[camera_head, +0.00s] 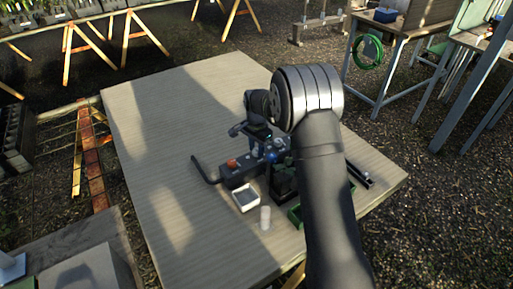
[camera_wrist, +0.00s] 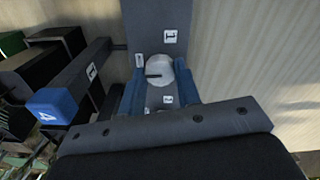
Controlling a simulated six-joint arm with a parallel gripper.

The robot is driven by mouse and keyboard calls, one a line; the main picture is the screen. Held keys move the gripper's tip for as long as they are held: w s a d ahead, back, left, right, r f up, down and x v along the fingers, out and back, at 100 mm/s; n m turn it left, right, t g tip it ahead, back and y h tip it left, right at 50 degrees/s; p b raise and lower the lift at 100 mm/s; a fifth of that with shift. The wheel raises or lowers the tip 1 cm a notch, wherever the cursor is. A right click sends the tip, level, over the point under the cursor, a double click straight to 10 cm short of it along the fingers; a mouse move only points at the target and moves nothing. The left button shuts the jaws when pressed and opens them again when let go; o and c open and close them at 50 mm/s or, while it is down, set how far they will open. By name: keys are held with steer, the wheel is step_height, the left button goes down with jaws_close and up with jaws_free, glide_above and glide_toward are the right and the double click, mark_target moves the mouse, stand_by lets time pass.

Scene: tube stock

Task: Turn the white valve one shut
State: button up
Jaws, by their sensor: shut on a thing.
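The white valve (camera_wrist: 159,71) is a round white knob with a dark pointer mark toward the left in the wrist view. It sits on a dark grey body with a label reading 1 above it and small labels beside and below it. My gripper (camera_wrist: 158,88) has its blue fingers on either side of the knob, shut on it. In the head view my gripper (camera_head: 262,146) is over the dark pipe assembly (camera_head: 238,174), and the white knob cannot be made out there.
An orange-red knob (camera_head: 232,163) sits on the assembly. A white square tray (camera_head: 246,199) and a white cylinder (camera_head: 265,217) stand in front. The table's left side (camera_head: 150,130) is clear.

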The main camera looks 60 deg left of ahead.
mark_target(256, 150)
steer(key=shift+m, duration=0.4)
steer(key=o, duration=1)
steer(key=shift+c, duration=0.2)
step_height(256, 150, up, 18)
steer(key=shift+f, duration=0.25)
step_height(256, 150, down, 18)
steer(key=shift+r, duration=0.2)
